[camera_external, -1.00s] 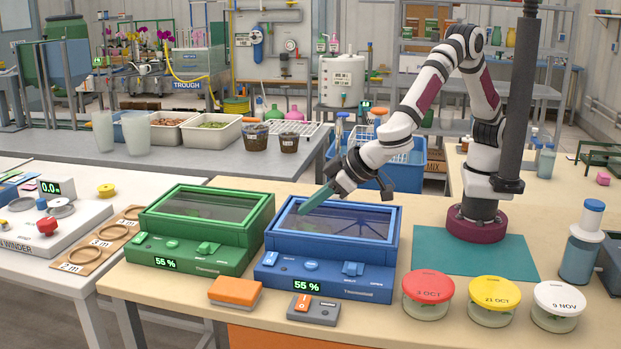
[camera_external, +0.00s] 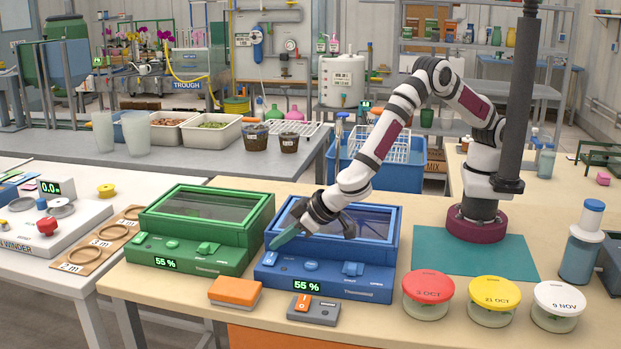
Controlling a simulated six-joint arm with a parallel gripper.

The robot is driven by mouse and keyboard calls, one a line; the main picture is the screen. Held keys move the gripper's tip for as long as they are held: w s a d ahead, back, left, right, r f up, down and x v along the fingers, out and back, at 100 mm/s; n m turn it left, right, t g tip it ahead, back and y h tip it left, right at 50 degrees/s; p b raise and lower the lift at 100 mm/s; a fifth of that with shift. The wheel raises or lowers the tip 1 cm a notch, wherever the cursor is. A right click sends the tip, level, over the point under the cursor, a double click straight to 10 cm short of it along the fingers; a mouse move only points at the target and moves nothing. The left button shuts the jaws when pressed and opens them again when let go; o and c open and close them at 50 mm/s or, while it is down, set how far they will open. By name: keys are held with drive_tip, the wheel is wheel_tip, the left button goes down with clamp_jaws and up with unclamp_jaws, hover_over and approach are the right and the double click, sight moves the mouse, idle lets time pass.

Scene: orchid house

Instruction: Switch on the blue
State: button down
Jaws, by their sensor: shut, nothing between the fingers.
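The blue box (camera_external: 390,258) has a dark glass lid and a sloped front panel with a display reading 55 %. Its panel carries a light rocker switch (camera_external: 270,258) at the left, a round button (camera_external: 311,265) and a slider knob (camera_external: 352,268). My gripper (camera_external: 273,243) is shut and empty, its teal fingertips pointing down and left, just above the rocker switch at the box's front left. I cannot tell whether the tips touch it. My wrist hides part of the lid.
A matching green box (camera_external: 200,225) stands close on the left, also reading 55 %. An orange block (camera_external: 235,291) and a grey switch box (camera_external: 314,309) lie in front. Lidded jars, with red (camera_external: 428,285), yellow (camera_external: 494,291) and white lids (camera_external: 559,298), stand at the right.

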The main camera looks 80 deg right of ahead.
drive_tip(key=shift+f, duration=0.4)
drive_tip(key=shift+d+f, duration=0.2)
drive_tip(key=shift+f, duration=0.1)
drive_tip(key=shift+a, duration=0.1)
drive_tip(key=shift+a+r, duration=0.35)
drive_tip(key=shift+a, duration=0.3)
